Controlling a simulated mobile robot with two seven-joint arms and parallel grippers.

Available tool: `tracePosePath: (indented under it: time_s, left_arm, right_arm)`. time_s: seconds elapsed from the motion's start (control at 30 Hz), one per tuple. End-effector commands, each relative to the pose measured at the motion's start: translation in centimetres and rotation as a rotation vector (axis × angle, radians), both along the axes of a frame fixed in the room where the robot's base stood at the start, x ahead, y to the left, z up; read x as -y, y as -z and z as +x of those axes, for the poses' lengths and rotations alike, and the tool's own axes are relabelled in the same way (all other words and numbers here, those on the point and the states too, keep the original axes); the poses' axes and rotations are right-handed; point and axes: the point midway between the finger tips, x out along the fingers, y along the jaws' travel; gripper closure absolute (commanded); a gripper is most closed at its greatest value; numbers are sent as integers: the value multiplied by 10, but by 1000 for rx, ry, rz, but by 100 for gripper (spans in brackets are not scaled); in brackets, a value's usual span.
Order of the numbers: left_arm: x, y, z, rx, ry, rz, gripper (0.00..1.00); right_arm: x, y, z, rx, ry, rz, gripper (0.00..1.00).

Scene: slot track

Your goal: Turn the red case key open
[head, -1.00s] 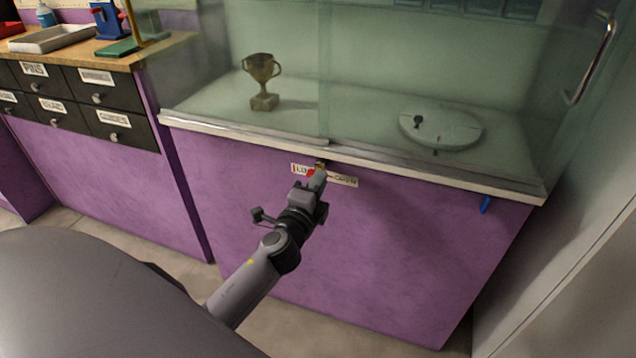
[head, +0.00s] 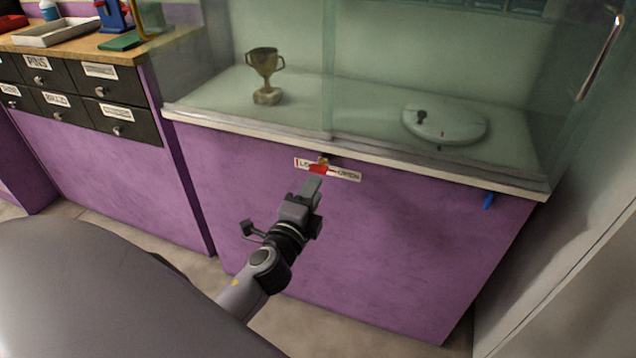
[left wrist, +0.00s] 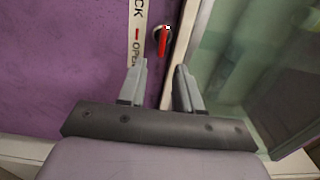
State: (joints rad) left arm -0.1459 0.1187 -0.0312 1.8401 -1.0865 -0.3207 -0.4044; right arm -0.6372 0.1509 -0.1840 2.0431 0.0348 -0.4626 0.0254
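The red case key (head: 319,169) sits in a round lock on the purple case front, just under the glass. A white label (head: 346,175) with LOCK at left and OPEN at right is beside it. In the left wrist view the red key (left wrist: 164,41) lies roughly parallel to the label (left wrist: 136,45), its longer part toward the OPEN end. My left gripper (head: 316,181) is just short of the key. In the left wrist view its fingers (left wrist: 162,68) are apart with nothing between them, and the key is beyond their tips. My right gripper is not in view.
The glass case holds a trophy cup (head: 266,76) and a round white disc (head: 445,124). A pale ledge (head: 430,163) juts above the lock. A blue item (head: 488,201) hangs at the right. Black drawers (head: 118,120) stand at left.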

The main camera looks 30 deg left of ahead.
Motion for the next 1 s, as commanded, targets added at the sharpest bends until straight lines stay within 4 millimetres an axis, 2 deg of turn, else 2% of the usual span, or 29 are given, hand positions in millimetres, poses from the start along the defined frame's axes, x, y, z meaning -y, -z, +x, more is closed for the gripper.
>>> tracePosePath:
  time_s: [0.1,0.23,0.83,0.93,1.0]
  left_arm:
    - [3,1,-12,-1,0,0,66]
    - [4,0,-18,0,0,1,66]
    - [5,1,-20,-1,1,-4,66]
    - [8,9,-25,-16,7,-62,66]
    - [13,22,-33,-39,17,-156,66]
  right_arm:
    - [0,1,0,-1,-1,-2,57]
    - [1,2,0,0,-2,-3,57]
    - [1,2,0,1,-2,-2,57]
    - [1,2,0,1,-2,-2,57]
    - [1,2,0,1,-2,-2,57]
